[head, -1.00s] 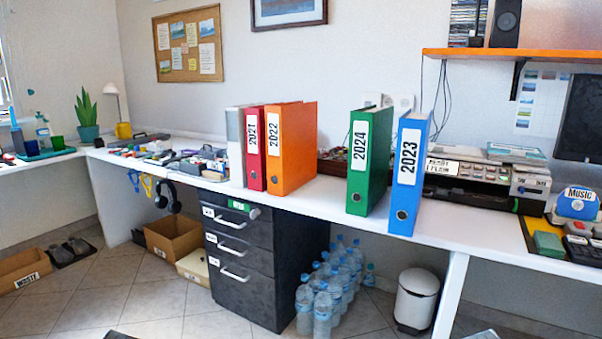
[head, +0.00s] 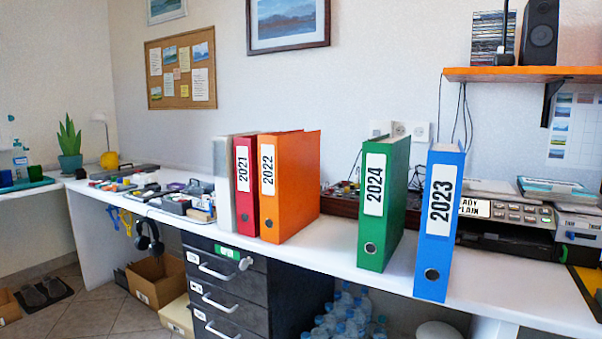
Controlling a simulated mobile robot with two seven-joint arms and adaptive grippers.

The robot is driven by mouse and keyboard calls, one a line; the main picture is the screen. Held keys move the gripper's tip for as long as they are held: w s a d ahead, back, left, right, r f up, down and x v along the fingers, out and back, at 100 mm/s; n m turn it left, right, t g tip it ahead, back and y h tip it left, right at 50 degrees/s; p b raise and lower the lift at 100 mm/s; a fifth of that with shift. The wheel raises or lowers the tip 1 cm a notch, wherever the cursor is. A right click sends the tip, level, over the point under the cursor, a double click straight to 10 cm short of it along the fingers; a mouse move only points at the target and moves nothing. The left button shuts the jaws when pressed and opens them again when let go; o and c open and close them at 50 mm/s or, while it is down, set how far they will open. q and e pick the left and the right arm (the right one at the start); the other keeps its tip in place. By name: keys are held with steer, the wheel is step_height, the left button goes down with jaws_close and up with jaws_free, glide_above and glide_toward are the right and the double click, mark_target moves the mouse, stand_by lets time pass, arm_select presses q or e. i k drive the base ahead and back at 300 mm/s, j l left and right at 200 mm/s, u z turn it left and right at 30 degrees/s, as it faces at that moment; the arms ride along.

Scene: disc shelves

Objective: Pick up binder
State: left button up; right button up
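Several binders stand upright on the white desk (head: 325,254). A red binder labelled 2021 (head: 244,208) and an orange binder labelled 2022 (head: 293,185) stand side by side, with a whitish-grey one (head: 223,190) at their left. To the right, past a gap, stand a green binder labelled 2024 (head: 385,205) and a blue binder labelled 2023 (head: 437,225). The blue one is close to the desk's front edge. Neither of my grippers shows in the head view.
A black drawer unit (head: 286,290) and water bottles (head: 340,318) are under the desk. A printer-like machine (head: 508,222) stands right of the blue binder. An orange shelf (head: 530,74) hangs above it.

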mark_target(445, 163)
steer(key=i, duration=1.35)
